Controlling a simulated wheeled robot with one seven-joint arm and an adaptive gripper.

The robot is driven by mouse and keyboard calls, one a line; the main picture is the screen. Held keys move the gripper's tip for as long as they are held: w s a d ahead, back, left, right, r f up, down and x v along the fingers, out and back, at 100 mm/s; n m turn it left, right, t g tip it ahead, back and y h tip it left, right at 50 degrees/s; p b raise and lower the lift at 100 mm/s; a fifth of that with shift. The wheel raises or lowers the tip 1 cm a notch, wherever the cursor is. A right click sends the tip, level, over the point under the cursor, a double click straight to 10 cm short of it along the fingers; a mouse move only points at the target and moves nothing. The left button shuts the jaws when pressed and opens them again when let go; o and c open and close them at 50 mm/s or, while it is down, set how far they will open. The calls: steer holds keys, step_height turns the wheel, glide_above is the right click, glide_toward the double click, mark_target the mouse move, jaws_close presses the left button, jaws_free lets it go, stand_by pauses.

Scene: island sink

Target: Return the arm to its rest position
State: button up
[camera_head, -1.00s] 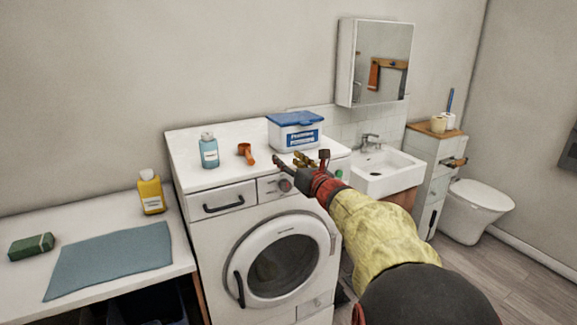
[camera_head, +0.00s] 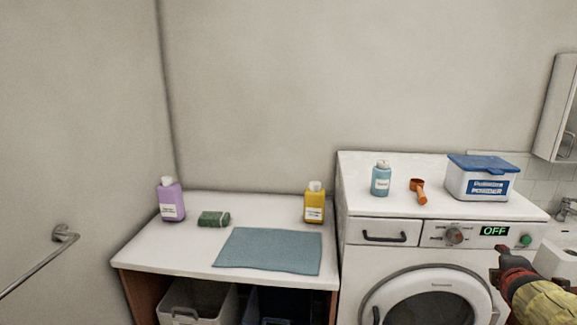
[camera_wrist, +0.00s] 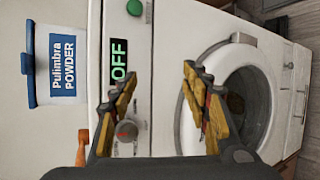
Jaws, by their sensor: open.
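My gripper (camera_wrist: 160,105) is open and empty in the wrist view, its two fingers spread before the front of the washing machine (camera_wrist: 170,60). In the head view only part of my gripper (camera_head: 503,262) shows at the lower right, in front of the machine's right side. The wrist view is turned sideways. The machine's display reads OFF in both views. Nothing is between the fingers.
A blue bottle (camera_head: 381,180), an orange scoop (camera_head: 418,190) and a powder box (camera_head: 480,180) stand on the washing machine. The left counter (camera_head: 180,250) holds a purple bottle (camera_head: 171,200), green sponge (camera_head: 214,219), yellow bottle (camera_head: 314,204) and blue cloth (camera_head: 268,251). A towel rail (camera_head: 40,270) is at left.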

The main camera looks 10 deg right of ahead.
steer(key=s+a+f+m+g+y+p, duration=0.25)
steer(key=s+a+m, duration=0.55)
steer(key=a, duration=0.5)
steer(key=s+a+f+m+g+y+p, duration=0.1)
steer(key=s+a+f+m+g+y, duration=0.2)
steer(key=s+a+m, duration=0.75)
steer(key=s+a+r+n+y+p, duration=0.1)
steer(key=a+r, duration=0.3)
steer(key=a, duration=0.6)
steer(key=s+a+r+n+y+p, duration=0.2)
steer(key=a+r+n, duration=0.2)
steer(key=a, duration=0.6)
steer(key=shift+t, duration=0.45)
steer(key=shift+c, duration=0.4)
